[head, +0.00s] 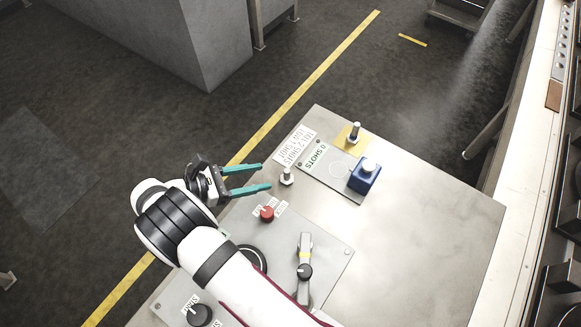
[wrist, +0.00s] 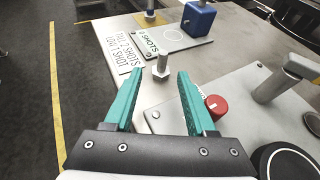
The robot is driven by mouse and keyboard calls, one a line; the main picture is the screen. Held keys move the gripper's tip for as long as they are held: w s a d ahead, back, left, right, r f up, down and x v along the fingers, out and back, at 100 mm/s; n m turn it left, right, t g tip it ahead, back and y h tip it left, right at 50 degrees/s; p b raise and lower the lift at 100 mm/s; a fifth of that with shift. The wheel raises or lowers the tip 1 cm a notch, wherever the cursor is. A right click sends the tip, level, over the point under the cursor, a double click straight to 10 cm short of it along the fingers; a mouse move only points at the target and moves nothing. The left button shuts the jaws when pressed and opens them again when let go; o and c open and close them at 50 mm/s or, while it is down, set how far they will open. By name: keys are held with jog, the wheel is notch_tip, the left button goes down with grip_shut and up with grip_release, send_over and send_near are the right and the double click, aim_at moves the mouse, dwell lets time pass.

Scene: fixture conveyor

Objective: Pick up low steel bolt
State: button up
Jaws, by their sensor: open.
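A short steel bolt (head: 287,176) stands upright on the metal table, between the sign plates and the red button. In the wrist view the bolt (wrist: 162,66) stands just beyond the fingertips, roughly in line with the gap between them. My gripper (head: 266,176) has two teal fingers, spread apart with nothing between them. It also shows in the wrist view (wrist: 160,75). A second steel bolt (head: 354,132) stands on a yellow pad farther back; its foot and the pad also show in the wrist view.
A blue block (head: 364,180) with a pale round top stands on a plate marked "0 SHOTS" (head: 316,157). A white sign (head: 294,146) lies beside it. A red button (head: 267,213) and a grey lever (head: 305,250) sit on the near panel. The right side of the table is clear.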

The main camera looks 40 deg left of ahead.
aim_at(297, 177)
jog(key=x, duration=1.1)
jog(key=shift+w+d, duration=0.1)
jog(key=shift+d, duration=0.25)
grip_shut()
